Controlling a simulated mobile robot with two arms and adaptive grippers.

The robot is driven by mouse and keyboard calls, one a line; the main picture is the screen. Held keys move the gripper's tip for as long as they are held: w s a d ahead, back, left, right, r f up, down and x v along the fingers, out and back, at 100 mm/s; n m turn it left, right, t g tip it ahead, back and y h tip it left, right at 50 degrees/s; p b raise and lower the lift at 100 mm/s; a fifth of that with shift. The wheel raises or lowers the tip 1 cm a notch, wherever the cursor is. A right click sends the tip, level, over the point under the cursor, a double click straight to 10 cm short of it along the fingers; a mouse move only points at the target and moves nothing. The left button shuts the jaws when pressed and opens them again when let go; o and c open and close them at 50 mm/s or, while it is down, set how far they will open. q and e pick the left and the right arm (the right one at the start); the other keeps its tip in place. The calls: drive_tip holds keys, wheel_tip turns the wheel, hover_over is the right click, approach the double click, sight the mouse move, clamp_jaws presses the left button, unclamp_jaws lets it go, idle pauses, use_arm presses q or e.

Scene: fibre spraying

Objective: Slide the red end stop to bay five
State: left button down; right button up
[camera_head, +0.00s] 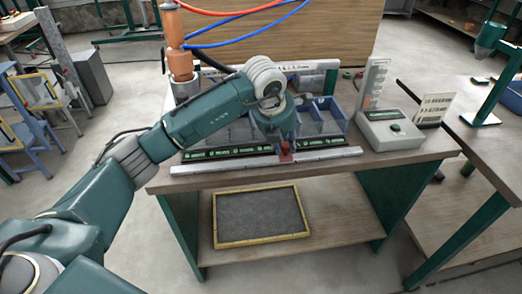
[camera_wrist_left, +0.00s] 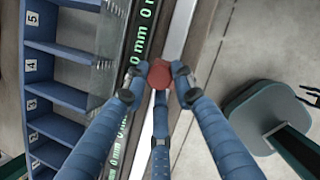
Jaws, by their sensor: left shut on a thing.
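The red end stop (camera_head: 285,155) sits on the silver rail (camera_head: 335,155) along the front of the bench. In the left wrist view the red end stop (camera_wrist_left: 160,73) shows as a rounded red block between my fingertips. My left gripper (camera_head: 284,144) reaches down from above and is shut on it. In the wrist view the fingers of my left gripper (camera_wrist_left: 158,90) close around the stop. Blue bays (camera_wrist_left: 58,47) with small number labels stand beside the rail; I cannot read every digit surely. My arm hides part of the bays in the head view. My right gripper is out of view.
A scale strip (camera_head: 215,153) with green lettering lies between rail and bays. A grey box device (camera_head: 390,132) stands to the right on the bench. An orange cylinder (camera_head: 176,45) with hoses hangs at back left. A framed dark mat (camera_head: 260,215) lies on the lower shelf.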

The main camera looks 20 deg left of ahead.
use_arm(q)
drive_tip(key=shift+w+d+r, duration=0.1)
drive_tip(key=shift+w+d, duration=0.4)
drive_tip(key=shift+d, duration=0.2)
drive_tip(key=shift+w+d+r, duration=0.1)
drive_tip(key=shift+w+d, duration=0.4)
drive_tip(key=shift+d, duration=0.15)
drive_tip(key=c, duration=1.5)
unclamp_jaws()
drive_tip(key=shift+o, duration=0.2)
drive_tip(key=shift+f, duration=0.1)
drive_tip(key=shift+s, duration=0.1)
drive_tip(key=v, duration=1.2)
drive_tip(key=shift+b, duration=0.3)
drive_tip(key=shift+f, duration=0.1)
